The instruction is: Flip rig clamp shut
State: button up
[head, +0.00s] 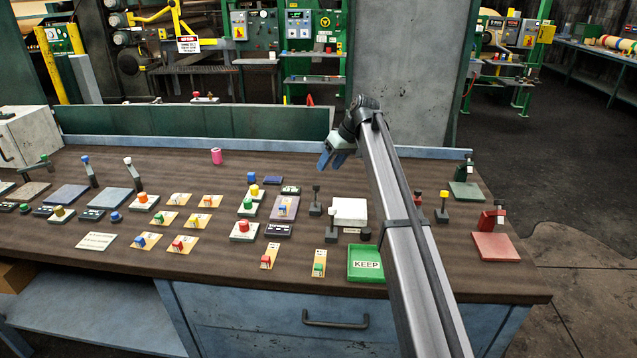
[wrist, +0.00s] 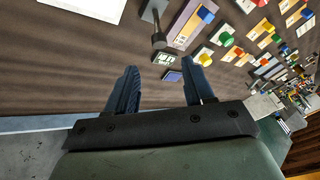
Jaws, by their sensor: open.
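Two clamp-like fixtures stand at the right end of the workbench. One is dark green (head: 466,171) on a green plate; the other is red (head: 497,218) on a red plate. I cannot tell which is the rig clamp, nor clearly whether either is shut. My gripper (head: 332,160) is raised over the back middle of the bench, to the left of both clamps and apart from them. In the wrist view, its two blue fingers (wrist: 160,68) are spread with nothing between them. Neither clamp shows clearly in the wrist view.
Several switches, buttons and levers cover the bench (head: 330,185) left and centre. A white box (head: 349,210), black-stemmed knobs (head: 317,195) and a green KEEP tray (head: 366,264) stand near my arm. A yellow-topped knob (head: 443,205) stands left of the clamps. A low blue rail (head: 420,152) runs behind.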

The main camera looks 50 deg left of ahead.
aim_at(316, 195)
jog(key=x, duration=0.8)
jog(key=shift+s+a+f, duration=0.1)
jog(key=shift+a+f, duration=0.05)
jog(key=shift+f, duration=0.15)
grip_shut()
dwell(0.4)
